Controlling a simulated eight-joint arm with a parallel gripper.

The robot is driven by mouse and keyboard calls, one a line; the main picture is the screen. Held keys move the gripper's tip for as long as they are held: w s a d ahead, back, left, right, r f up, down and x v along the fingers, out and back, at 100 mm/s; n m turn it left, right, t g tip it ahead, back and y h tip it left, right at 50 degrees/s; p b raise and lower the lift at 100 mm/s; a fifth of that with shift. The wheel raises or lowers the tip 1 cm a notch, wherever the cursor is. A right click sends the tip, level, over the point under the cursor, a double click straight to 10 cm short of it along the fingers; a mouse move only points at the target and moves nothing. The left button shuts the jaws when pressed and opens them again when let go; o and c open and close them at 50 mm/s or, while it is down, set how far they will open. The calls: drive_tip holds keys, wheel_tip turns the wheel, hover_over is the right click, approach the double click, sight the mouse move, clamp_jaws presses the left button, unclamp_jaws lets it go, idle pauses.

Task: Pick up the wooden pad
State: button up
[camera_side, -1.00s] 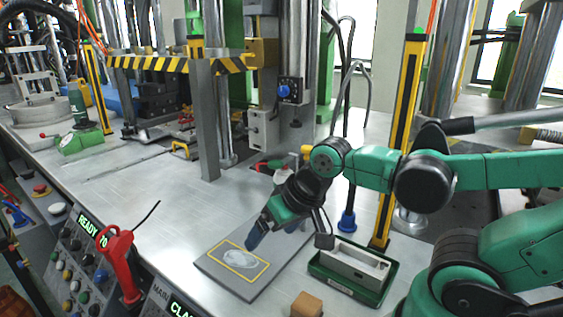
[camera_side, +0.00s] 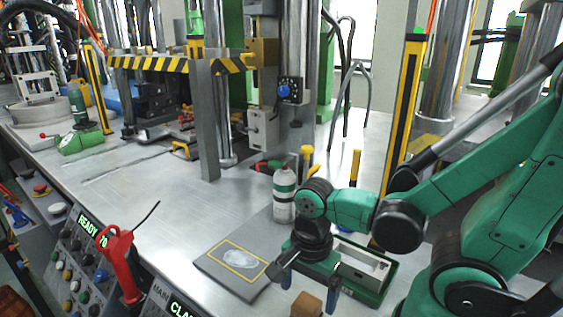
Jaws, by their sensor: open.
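The wooden pad (camera_side: 306,305) is a small brown block on the metal table at the bottom of the side view, cut off slightly by the frame edge. My gripper (camera_side: 308,293) is open and points down. In the picture one finger is to the left of the pad and the other to its right. Nothing is between the fingers except, in this view, the pad below and behind them. I cannot tell how high the fingertips are or whether they touch it.
A grey mat (camera_side: 211,262) with a yellow outline and a whitish patch (camera_side: 239,258) lies left of the pad. A green tray (camera_side: 381,294) with a grey metal part stands right, partly behind my gripper. A white-and-green bottle (camera_side: 284,197) stands behind.

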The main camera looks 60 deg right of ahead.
sight(306, 311)
drive_tip(key=shift+f, duration=1.4)
clamp_jaws()
